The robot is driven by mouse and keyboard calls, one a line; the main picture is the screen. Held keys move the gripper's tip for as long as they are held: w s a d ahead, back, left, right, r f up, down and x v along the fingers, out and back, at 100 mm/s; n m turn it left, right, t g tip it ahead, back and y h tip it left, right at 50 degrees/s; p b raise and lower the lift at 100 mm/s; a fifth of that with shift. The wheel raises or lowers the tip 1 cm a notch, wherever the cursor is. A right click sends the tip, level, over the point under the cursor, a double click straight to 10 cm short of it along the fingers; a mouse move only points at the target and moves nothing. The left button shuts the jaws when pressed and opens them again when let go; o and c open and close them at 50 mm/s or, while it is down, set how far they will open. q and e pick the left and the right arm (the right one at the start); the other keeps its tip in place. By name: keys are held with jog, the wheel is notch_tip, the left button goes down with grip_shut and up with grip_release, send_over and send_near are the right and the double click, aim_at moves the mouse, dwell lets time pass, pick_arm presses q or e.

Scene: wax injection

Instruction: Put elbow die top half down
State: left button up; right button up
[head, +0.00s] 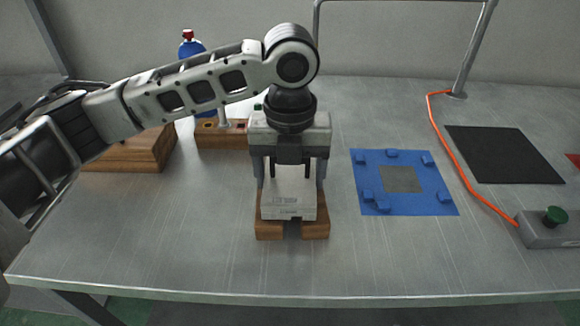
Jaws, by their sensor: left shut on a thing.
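The elbow die top half is a pale grey metal block (290,204) in the middle of the table. My left gripper (290,180) points straight down over it and is shut on it, with one finger at each side. The block is at a wooden U-shaped stand (268,230), whose two front feet show below it. I cannot tell whether the block touches the stand, because the gripper and block hide most of it. My right gripper is not in view.
A blue fixture plate (440,203) with several blue blocks lies right of the gripper. Beyond it are a black mat (511,158), an orange cable (462,172) and a green-button box (550,232). Wooden blocks (130,155) and a blue bottle (190,46) stand back left. The table front is clear.

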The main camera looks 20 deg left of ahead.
pick_arm(q)
jog(key=shift+f, duration=0.1)
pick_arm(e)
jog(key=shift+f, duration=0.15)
pick_arm(q)
jog(key=o, duration=1.5)
jog(key=shift+o, duration=0.2)
jog(key=shift+r, duration=0.2)
notch_tip(320, 180, up, 12)
jog(key=shift+f+p, duration=0.25)
jog(key=shift+p, duration=0.2)
jog(key=shift+r, duration=0.55)
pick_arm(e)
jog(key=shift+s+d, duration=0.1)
